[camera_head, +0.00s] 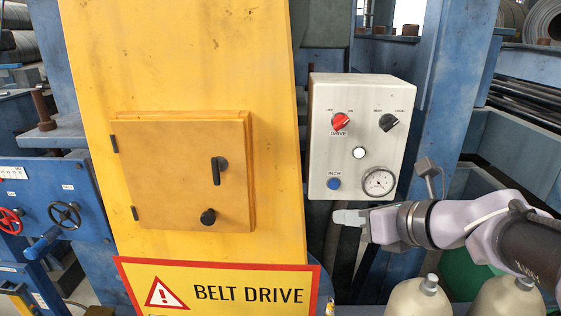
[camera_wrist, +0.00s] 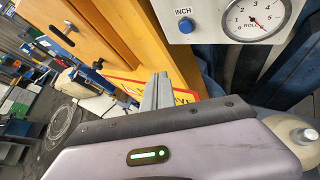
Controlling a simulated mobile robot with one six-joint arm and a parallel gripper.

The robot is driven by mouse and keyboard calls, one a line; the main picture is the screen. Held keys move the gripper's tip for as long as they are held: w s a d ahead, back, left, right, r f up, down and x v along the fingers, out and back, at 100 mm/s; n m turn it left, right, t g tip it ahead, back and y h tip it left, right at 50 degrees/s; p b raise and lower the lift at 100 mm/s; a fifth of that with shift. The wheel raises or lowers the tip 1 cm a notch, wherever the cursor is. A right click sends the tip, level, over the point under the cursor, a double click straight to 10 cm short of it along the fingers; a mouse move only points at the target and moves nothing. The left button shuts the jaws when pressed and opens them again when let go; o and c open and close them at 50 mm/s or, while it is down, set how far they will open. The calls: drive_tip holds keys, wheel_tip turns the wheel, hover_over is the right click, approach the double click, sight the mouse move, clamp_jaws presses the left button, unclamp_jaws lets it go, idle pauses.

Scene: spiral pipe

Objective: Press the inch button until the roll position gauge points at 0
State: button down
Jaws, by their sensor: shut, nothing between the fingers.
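The blue inch button (camera_head: 334,183) is at the lower left of a pale control box, under an INCH label. It also shows in the wrist view (camera_wrist: 186,25). The round roll position gauge (camera_head: 379,182) is right of it. In the wrist view the gauge (camera_wrist: 256,18) is cut off at the top, and its red needle points down and right, away from the 0 by the ROLL lettering. My gripper (camera_head: 347,218) is shut and empty, just below the box's lower edge and the button in the picture. Its fingers (camera_wrist: 157,92) are apart from the button in the wrist view.
The control box (camera_head: 350,100) also has a red drive knob (camera_head: 340,122), a black knob (camera_head: 388,122) and a white button (camera_head: 358,153). A yellow cabinet (camera_head: 270,80) stands left, with a BELT DRIVE sign (camera_head: 220,290) below. Pale rounded tanks (camera_head: 418,298) stand lower right.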

drive_tip(key=w, duration=0.5)
drive_tip(key=w+p, duration=0.1)
drive_tip(key=w, duration=0.2)
drive_tip(key=shift+d, duration=0.35)
drive_tip(key=shift+w, duration=0.15)
idle(1.5)
drive_tip(key=shift+w, duration=0.3)
drive_tip(key=shift+w, duration=0.35)
idle(0.6)
drive_tip(key=shift+s, duration=0.85)
drive_tip(key=shift+s+a+b, duration=0.2)
drive_tip(key=shift+s+b, duration=0.15)
drive_tip(key=shift+s, duration=2.1)
drive_tip(key=shift+f, duration=0.1)
